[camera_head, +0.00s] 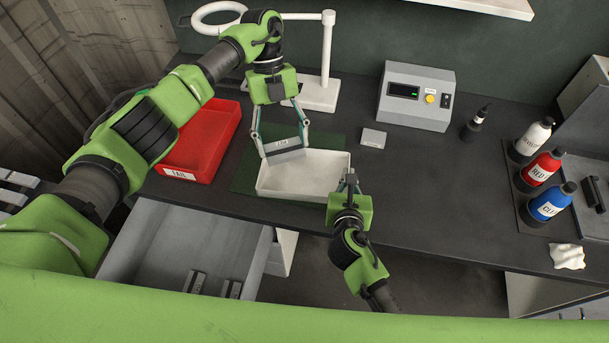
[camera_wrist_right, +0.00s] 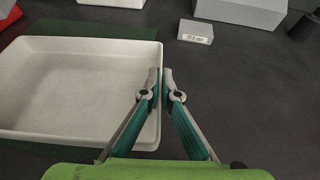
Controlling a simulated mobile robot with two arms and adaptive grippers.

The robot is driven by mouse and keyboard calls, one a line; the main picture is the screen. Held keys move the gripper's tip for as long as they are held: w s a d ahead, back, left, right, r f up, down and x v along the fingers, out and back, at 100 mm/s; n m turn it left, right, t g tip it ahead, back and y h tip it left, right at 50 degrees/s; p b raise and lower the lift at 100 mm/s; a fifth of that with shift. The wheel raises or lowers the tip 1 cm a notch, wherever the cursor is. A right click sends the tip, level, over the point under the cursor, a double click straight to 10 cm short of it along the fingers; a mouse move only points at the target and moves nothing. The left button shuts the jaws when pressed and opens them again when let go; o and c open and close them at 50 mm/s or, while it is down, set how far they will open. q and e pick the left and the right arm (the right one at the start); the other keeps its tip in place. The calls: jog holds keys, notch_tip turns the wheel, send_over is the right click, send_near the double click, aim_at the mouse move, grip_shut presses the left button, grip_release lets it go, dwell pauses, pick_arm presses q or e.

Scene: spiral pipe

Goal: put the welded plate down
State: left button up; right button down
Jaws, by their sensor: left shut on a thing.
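The welded plate (camera_head: 286,150) is a grey piece with a small white label. My left gripper (camera_head: 283,145) is shut on it and holds it at the back left edge of the white tray (camera_head: 305,192). I cannot tell whether the plate touches the tray. The tray is shallow and looks empty inside; it also shows in the right wrist view (camera_wrist_right: 75,95). My right gripper (camera_head: 350,178) is at the tray's right side. In the right wrist view its fingertips (camera_wrist_right: 162,76) are close together at the tray's right rim; whether they pinch it is unclear.
A dark green mat (camera_head: 243,178) lies under the tray. A red bin (camera_head: 205,140) labelled FAIL stands to the left. A small labelled block (camera_head: 373,138), a grey instrument box (camera_head: 416,95) and several bottles (camera_head: 540,168) are to the right. The bench between tray and bottles is clear.

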aim_at(286, 174)
pick_arm(q)
jog(key=n, duration=0.2)
jog(key=n+t+h, duration=0.1)
jog(key=n, duration=0.2)
jog(key=shift+a+f+n+h, duration=0.1)
jog(key=shift+a+n+h, duration=0.2)
jog(key=shift+h, duration=0.1)
jog(key=n+t, duration=0.1)
jog(key=n, duration=0.3)
jog(key=n+t+h, duration=0.1)
jog(key=n, duration=0.1)
jog(key=shift+w+a+f+t, duration=0.1)
jog(key=shift+a+f+t, duration=0.1)
jog(key=shift+a+t, duration=0.15)
notch_tip(286, 174, down, 10)
jog(key=shift+r, duration=0.1)
jog(key=o, duration=1.3)
jog(key=shift+f, duration=0.25)
jog(key=shift+o, duration=0.6)
jog(key=shift+r, duration=0.15)
jog(key=v, duration=1.2)
